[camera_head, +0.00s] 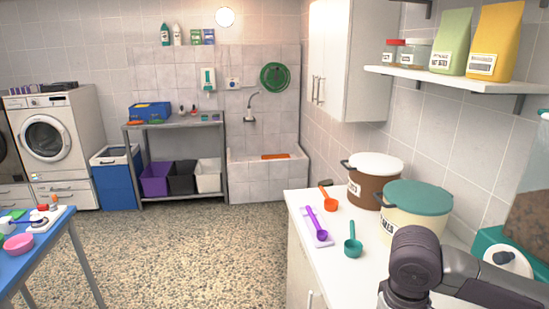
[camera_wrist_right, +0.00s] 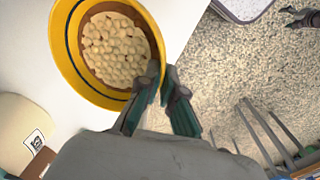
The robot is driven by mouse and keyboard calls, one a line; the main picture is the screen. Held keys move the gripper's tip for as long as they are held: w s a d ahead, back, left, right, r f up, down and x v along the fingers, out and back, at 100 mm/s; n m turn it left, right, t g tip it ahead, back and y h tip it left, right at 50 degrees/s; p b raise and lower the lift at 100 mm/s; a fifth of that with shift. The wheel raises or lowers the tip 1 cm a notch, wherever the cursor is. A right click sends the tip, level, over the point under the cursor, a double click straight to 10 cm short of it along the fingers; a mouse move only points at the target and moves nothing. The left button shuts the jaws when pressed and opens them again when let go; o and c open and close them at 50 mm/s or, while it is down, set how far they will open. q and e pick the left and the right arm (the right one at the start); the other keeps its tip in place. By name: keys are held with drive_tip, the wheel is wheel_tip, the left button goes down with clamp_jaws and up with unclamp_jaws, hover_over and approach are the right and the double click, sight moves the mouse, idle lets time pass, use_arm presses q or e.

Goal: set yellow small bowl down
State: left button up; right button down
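The yellow small bowl (camera_wrist_right: 67,55) shows at the top of the right wrist view, with a dark stripe and pale round pieces inside. My right gripper (camera_wrist_right: 162,76) has its two fingers on either side of the bowl's near right rim and looks shut on it. The bowl overlaps the white counter and its edge in that view; I cannot tell whether it touches the surface. In the head view the bowl is not seen, and my right arm stands at the bottom right without its fingers showing.
The white counter (camera_head: 337,262) holds a purple scoop (camera_head: 317,224), an orange scoop (camera_head: 328,197), a teal scoop (camera_head: 352,243), a brown bin (camera_head: 373,187) and a cream bin with a teal lid (camera_head: 416,196). A blue table (camera_head: 50,247) stands at left. The floor between is clear.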

drive_tip(key=s+a+f+m, duration=0.2)
drive_tip(key=s+a+m, duration=0.1)
drive_tip(key=s+a, duration=0.15)
drive_tip(key=w+d+r+n+h+p, duration=0.1)
drive_tip(key=d+r+n+h+p, duration=0.2)
drive_tip(key=d, duration=1.4)
drive_tip(key=shift+t+y, duration=0.3)
drive_tip(key=shift+y, duration=0.3)
drive_tip(key=w+a+f, duration=0.2)
drive_tip(key=w, duration=0.1)
drive_tip(key=w+a+f+p, duration=0.1)
drive_tip(key=w+f, duration=0.1)
drive_tip(key=w, duration=0.2)
drive_tip(key=w+a+f+p, duration=0.1)
drive_tip(key=w+a+f, duration=0.1)
drive_tip(key=w, duration=0.1)
drive_tip(key=shift+w+a+f, duration=0.1)
drive_tip(key=shift+w+a, duration=0.05)
drive_tip(key=shift+a, duration=0.15)
drive_tip(key=shift+a+p+x, duration=0.25)
drive_tip(key=shift+p+x, duration=0.1)
drive_tip(key=shift+x, duration=0.65)
drive_tip(key=shift+a+p+x, duration=0.2)
drive_tip(key=shift+p+x, duration=0.15)
drive_tip(key=shift+x, duration=0.7)
drive_tip(key=shift+f, duration=0.25)
drive_tip(key=c, duration=1.3)
unclamp_jaws()
drive_tip(key=shift+r, duration=0.15)
